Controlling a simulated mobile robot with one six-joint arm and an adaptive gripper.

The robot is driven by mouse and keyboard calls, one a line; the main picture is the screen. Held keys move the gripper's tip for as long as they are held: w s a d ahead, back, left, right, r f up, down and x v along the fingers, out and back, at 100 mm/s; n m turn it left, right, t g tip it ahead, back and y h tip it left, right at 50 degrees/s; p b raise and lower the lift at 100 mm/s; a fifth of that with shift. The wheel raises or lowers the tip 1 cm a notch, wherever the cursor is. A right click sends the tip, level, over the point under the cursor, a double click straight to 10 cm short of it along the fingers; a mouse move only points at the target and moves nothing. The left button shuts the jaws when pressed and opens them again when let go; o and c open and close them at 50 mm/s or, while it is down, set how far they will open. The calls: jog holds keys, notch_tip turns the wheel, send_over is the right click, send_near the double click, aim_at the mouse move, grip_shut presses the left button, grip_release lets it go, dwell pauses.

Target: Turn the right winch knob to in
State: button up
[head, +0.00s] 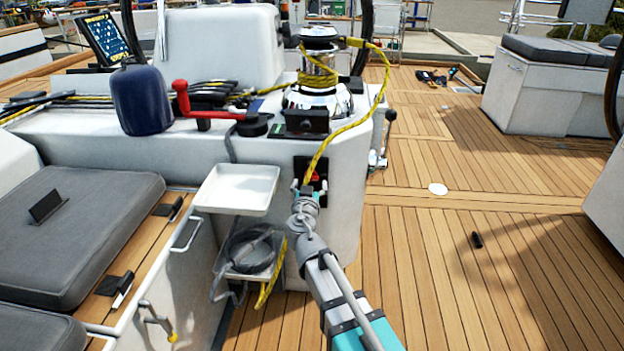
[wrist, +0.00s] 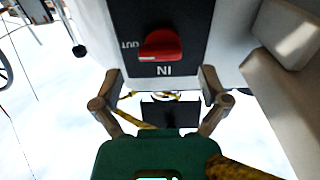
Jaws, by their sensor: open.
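The winch knob (wrist: 161,44) is red and sits on a dark panel (wrist: 190,20) in the wrist view, its pale mark at its left end, by the OUT lettering. The IN lettering reads upside down just below the knob. In the head view the red knob (head: 314,177) shows on the black panel (head: 301,164) on the white console's front, partly hidden by my gripper (head: 308,188). In the wrist view my gripper (wrist: 160,75) is open and empty. Its two fingers stand apart on either side of the panel's lower part, and the knob lies ahead, between their lines; no contact shows.
A chrome winch (head: 318,75) with yellow rope stands above the panel; the rope hangs down close by my gripper. A white tray (head: 237,188) juts out left of the panel. A lever (head: 384,135) stands to the right. Teak deck (head: 450,260) is mostly clear at right.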

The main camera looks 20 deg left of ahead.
aim_at(311, 177)
jog(key=shift+x, duration=1.4)
jog(key=c, duration=1.2)
jog(key=shift+o, duration=0.2)
